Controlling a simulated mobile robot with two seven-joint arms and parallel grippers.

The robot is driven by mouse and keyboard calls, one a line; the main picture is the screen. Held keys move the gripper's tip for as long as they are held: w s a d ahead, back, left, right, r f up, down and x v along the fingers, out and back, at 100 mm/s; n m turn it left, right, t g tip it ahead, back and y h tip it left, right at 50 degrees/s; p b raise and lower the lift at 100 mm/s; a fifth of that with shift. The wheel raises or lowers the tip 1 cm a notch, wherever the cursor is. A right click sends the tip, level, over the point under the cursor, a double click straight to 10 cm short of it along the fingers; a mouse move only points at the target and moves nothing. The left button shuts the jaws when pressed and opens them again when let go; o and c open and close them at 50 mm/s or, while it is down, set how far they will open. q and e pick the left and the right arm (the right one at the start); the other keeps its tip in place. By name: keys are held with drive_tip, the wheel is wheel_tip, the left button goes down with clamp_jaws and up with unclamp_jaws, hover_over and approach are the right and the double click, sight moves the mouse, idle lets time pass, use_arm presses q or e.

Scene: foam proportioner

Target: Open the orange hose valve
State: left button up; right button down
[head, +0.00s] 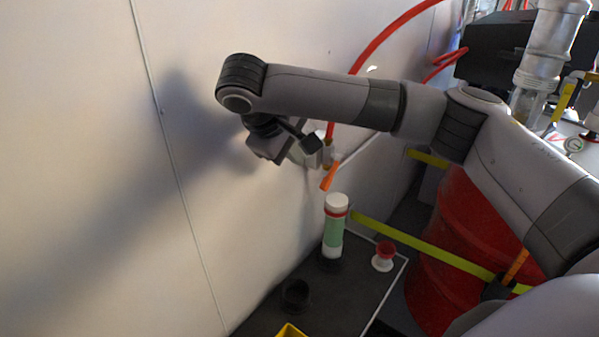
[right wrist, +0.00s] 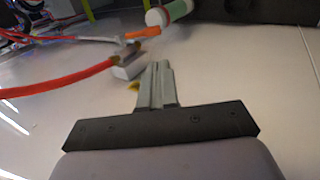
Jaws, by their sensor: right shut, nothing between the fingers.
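The orange valve handle (head: 331,173) hangs tilted below a small fitting beside the white wall, at the lower end of a red hose (head: 384,42). In the right wrist view the orange handle (right wrist: 143,32) shows beyond a small white block (right wrist: 128,66), with the red hose (right wrist: 65,93) coming in from the left. My right gripper (head: 268,152) is close to the wall, just left of the valve and apart from the handle. Its fingers (right wrist: 157,68) are shut and empty, pointing towards the block. The arm and wrist partly hide the fitting. My left gripper is not in view.
A white and green bottle (head: 334,228) with a red band and a small red and white piece (head: 383,256) stand on a dark shelf (head: 335,300) below the valve. A red drum (head: 465,225) and a yellow bar (head: 425,246) are to the right.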

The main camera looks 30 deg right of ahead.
drive_tip(key=r, duration=0.1)
approach(324, 181)
wheel_tip(324, 181, down, 3)
drive_tip(key=shift+w+d+f, duration=0.4)
drive_tip(key=shift+d+f, duration=0.3)
drive_tip(key=shift+d, duration=0.15)
drive_tip(key=shift+w+d+f, duration=0.35)
drive_tip(key=shift+d+f, duration=0.35)
drive_tip(key=shift+d, duration=0.15)
drive_tip(key=shift+f, duration=0.1)
